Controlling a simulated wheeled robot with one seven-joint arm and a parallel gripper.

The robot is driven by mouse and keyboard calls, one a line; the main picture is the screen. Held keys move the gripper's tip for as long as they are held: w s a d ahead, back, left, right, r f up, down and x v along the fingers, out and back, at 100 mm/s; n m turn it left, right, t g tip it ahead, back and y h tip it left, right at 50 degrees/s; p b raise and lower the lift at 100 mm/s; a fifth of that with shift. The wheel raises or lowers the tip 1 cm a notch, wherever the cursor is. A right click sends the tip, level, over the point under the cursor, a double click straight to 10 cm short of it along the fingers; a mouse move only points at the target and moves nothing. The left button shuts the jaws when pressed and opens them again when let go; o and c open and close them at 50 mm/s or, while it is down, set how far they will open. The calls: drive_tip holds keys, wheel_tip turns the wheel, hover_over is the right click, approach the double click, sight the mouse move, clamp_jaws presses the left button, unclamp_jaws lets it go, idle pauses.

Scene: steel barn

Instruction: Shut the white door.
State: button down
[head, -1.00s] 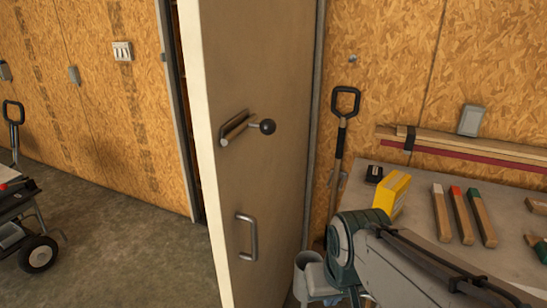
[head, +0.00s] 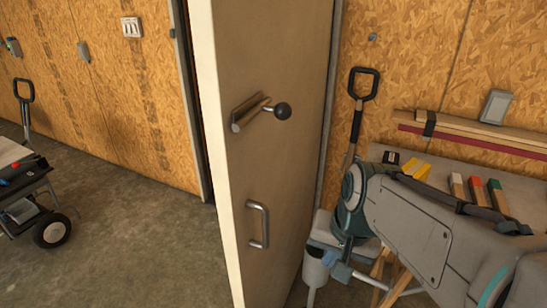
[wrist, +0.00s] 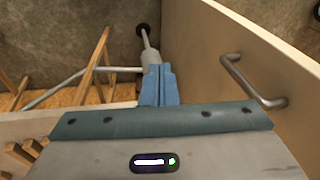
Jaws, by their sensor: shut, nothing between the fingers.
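The white door (head: 262,165) stands open, its pale free edge (head: 212,150) towards me and its beige face to the right. A lever with a black ball knob (head: 281,111) is on that face, with a metal pull handle (head: 258,225) below. The door face fills the right of the wrist view (wrist: 215,50), where the pull handle (wrist: 245,85) also shows. My gripper (head: 336,262) is low on the right of the door. In the wrist view its blue fingers (wrist: 157,85) are shut and empty, left of the pull handle and apart from it.
A shovel (head: 357,115) leans on the wall. A pale cylinder (head: 315,268) is by my gripper. A wheeled cart (head: 30,195) is far left; floor left of the door is clear.

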drive_tip(key=w+r+m+t+y+p, duration=0.1)
drive_tip(key=w+r+m+y, duration=0.75)
drive_tip(key=w+m, duration=0.85)
drive_tip(key=m+h, duration=0.2)
approach(258, 185)
wheel_tip(258, 185, down, 4)
drive_tip(key=a, duration=0.1)
drive_tip(key=w+a, duration=0.1)
drive_tip(key=shift+a+f+p, duration=0.25)
drive_tip(key=shift+a+p, duration=0.05)
drive_tip(key=shift+p, duration=0.1)
drive_tip(key=shift+w+a, duration=0.25)
drive_tip(key=shift+a, duration=0.2)
